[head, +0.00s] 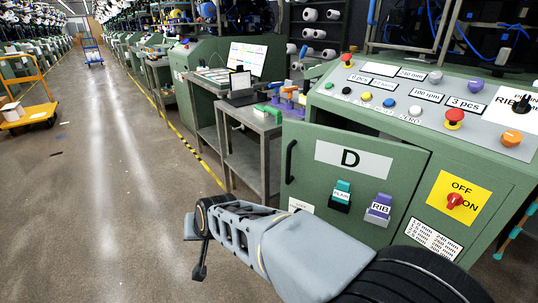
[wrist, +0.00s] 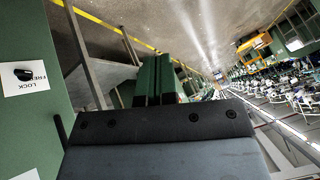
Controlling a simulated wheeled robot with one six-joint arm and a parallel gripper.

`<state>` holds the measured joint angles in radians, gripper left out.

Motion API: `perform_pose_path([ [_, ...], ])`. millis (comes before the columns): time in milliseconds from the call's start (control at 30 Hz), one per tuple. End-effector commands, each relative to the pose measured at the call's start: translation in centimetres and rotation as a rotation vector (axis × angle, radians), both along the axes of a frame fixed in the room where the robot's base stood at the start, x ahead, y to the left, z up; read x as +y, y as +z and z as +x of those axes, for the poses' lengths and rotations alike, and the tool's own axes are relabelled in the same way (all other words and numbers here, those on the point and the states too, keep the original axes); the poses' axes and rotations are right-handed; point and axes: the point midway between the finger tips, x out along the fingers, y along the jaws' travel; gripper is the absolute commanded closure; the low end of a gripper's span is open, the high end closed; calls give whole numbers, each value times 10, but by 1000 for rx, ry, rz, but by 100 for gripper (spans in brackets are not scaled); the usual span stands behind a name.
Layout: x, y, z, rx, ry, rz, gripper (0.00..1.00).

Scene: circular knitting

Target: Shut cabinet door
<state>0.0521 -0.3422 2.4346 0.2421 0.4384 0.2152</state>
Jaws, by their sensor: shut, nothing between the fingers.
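The green cabinet door (head: 352,212), marked D, stands open on the machine (head: 470,185). It is swung out, with its hinge side at the right and a dark gap above it. A black bar handle (head: 290,162) is near its left edge. My gripper (head: 190,228) is left of the door's lower left part and apart from the handle. In the wrist view my gripper (wrist: 157,62) is shut and empty, pointing at the floor and aisle. My forearm hides the door's lower edge.
The door bears a teal PLAIN block (head: 341,196) and a purple RIB block (head: 379,209). A grey metal table (head: 243,120) stands behind the door to the left. A yellow cart (head: 28,110) stands far left.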

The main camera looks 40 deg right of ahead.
Motion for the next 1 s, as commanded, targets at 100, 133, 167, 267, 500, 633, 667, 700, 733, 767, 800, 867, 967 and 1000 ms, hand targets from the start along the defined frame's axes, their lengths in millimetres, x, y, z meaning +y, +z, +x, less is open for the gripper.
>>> perform_pose_path([
  [100,-32,13,60,-243,-338,174,100],
  [133,-43,17,72,-306,-426,214,100],
  [167,-56,20,83,-372,-513,250,100],
  [267,-103,30,106,-584,-800,346,100],
  [500,-201,38,99,-1040,-1332,429,100],
  [633,-230,38,81,-1217,-1493,410,100],
  [667,-234,38,77,-1248,-1518,403,100],
  [700,-239,38,72,-1285,-1547,395,100],
  [733,-242,38,70,-1307,-1565,389,100],
  [767,-245,38,67,-1327,-1578,385,100],
  [800,-248,38,65,-1347,-1593,379,100],
  [867,-254,37,64,-1366,-1608,372,100],
  [967,-266,37,65,-1382,-1617,368,100],
  [1000,-273,36,67,-1383,-1620,367,100],
])
